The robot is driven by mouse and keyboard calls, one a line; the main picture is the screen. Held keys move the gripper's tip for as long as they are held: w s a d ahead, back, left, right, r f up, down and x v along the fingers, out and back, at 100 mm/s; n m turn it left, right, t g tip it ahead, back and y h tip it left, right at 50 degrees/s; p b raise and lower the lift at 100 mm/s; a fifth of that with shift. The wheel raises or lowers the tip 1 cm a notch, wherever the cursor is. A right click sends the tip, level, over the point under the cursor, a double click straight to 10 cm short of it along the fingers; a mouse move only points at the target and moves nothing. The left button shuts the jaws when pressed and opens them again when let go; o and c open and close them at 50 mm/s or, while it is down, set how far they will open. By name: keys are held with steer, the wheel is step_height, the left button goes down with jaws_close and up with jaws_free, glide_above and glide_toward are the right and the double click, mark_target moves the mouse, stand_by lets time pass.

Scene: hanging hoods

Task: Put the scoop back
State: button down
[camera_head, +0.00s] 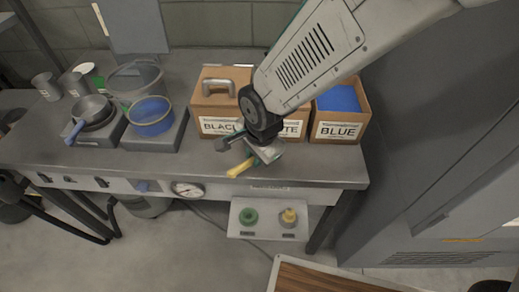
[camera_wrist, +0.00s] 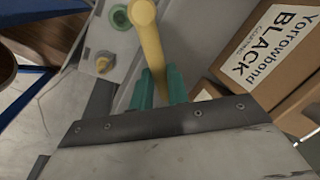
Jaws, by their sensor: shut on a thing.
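My gripper (camera_head: 252,158) is above the front edge of the counter, in front of the boxes. In the wrist view its teal fingers (camera_wrist: 160,88) are shut on the yellow handle of a scoop (camera_wrist: 148,38). In the head view the yellow handle (camera_head: 239,169) sticks out to the lower left, and a greyish metal part shows beside the fingers. The scoop's bowl is mostly hidden by my wrist. A box labelled BLACK (camera_head: 208,123) is just behind the gripper and has a grey handle across its top. It also shows at the right of the wrist view (camera_wrist: 285,45).
A box labelled BLUE (camera_head: 340,131) holds blue material; a label between them is partly hidden. Pans and a blue pot (camera_head: 151,117) stand left. A grey cabinet bounds the right.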

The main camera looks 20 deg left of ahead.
steer(key=x, duration=0.3)
steer(key=shift+w+d+f, duration=0.1)
steer(key=shift+d+f, duration=0.1)
steer(key=shift+f, duration=0.15)
steer(key=shift+a, duration=0.1)
steer(key=shift+f, duration=0.1)
steer(key=c, duration=1.4)
jaws_free()
steer(key=shift+o, duration=0.2)
steer(key=v, duration=1.2)
